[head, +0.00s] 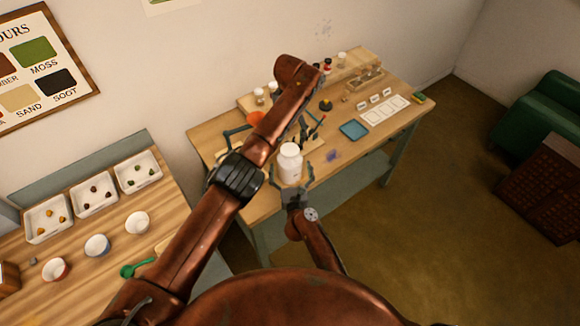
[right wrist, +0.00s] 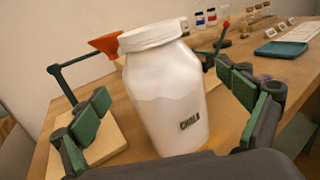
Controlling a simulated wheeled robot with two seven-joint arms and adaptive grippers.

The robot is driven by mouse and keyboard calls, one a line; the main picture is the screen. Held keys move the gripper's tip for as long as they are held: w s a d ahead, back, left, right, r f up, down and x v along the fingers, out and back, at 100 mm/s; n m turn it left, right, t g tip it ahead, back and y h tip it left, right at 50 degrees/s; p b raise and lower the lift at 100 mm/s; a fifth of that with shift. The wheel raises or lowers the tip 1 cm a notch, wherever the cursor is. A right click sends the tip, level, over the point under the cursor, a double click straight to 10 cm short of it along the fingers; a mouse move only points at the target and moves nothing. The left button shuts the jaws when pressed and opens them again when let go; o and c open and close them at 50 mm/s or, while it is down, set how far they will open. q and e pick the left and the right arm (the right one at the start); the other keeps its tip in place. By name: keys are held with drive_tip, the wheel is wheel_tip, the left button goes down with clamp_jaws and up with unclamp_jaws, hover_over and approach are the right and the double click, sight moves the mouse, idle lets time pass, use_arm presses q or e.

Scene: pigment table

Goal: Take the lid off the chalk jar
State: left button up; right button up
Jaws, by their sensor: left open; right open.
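The chalk jar (head: 290,169) is a white, upright jar on the far table. Its label "CHALK" shows in the right wrist view (right wrist: 165,110). Its white lid (right wrist: 152,36) sits on top, and it also shows in the head view (head: 290,149). My right gripper (head: 294,187) is open at the near side of the jar. In the right wrist view its green-padded fingers stand on either side of the jar's body, with gaps to it. My left arm crosses the head view over the table. I cannot make out its gripper, which seems hidden behind the arm.
An orange funnel (right wrist: 105,43) on a dark stand is left of the jar. A blue tray (head: 354,130), white cards (head: 384,110) and small bottles (head: 327,66) are farther back. The near-left table holds trays (head: 138,172), bowls (head: 97,246) and a green spoon (head: 137,267).

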drive_tip(key=w, duration=0.3)
drive_tip(key=shift+w+a+f, duration=0.1)
drive_tip(key=shift+w+f, duration=0.05)
drive_tip(key=shift+w, duration=0.2)
drive_tip(key=shift+s+r, duration=0.15)
drive_tip(key=shift+r, duration=0.05)
drive_tip(key=shift+f, duration=0.1)
drive_tip(key=c, duration=1.7)
drive_tip(key=o, duration=1.7)
drive_tip(key=shift+c, duration=0.2)
